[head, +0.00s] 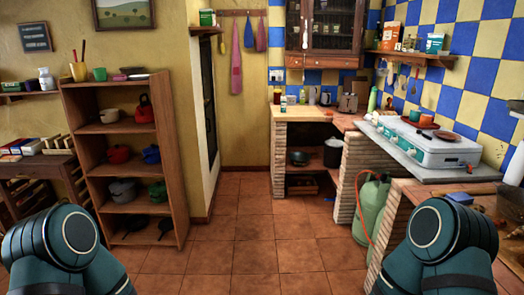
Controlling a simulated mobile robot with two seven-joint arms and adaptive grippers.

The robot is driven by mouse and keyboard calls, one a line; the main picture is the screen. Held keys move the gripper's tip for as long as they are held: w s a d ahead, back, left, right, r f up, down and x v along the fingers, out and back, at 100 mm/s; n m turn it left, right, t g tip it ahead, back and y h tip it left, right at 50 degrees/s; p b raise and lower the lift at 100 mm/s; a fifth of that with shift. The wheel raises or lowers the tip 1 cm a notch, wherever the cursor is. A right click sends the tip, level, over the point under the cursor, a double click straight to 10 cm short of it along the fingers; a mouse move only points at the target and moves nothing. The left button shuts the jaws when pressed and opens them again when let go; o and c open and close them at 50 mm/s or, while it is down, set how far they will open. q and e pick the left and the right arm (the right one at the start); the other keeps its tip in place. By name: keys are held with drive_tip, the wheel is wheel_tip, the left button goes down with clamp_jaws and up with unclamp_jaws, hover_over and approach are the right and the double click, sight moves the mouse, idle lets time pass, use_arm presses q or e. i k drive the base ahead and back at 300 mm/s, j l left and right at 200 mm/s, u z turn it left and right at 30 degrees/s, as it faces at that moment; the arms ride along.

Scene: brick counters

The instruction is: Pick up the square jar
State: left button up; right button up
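I cannot clearly make out a square jar. Small containers stand at the left of the far brick counter (297,114), among them a dark reddish jar (277,96) and a small pale jar with green on it (283,104). They are too small to tell their shape. Only the teal upper parts of my two arms show, at the bottom left and bottom right. Neither gripper is in view, and both are far from the counter in the picture.
Tiled floor (240,245) is clear ahead. A wooden shelf (166,165) with pots stands left. A green gas cylinder (371,208) with an orange hose stands right, below a stove (425,146). A toaster (348,103) and green bottle (372,100) are on the far counter.

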sight(415, 45)
drive_tip(key=i+l, duration=0.2)
drive_tip(key=i, duration=0.3)
drive_tip(key=i+l, duration=0.2)
drive_tip(key=i, duration=0.35)
drive_tip(key=i+l, duration=0.2)
drive_tip(key=i, duration=0.3)
drive_tip(key=i+l, duration=0.2)
drive_tip(key=i, duration=0.3)
drive_tip(key=i+l, duration=0.2)
drive_tip(key=i, duration=0.35)
drive_tip(key=i+l, duration=0.15)
drive_tip(key=i, duration=0.2)
drive_tip(key=i+l+z, duration=0.15)
drive_tip(key=i, duration=0.2)
drive_tip(key=z, duration=1.25)
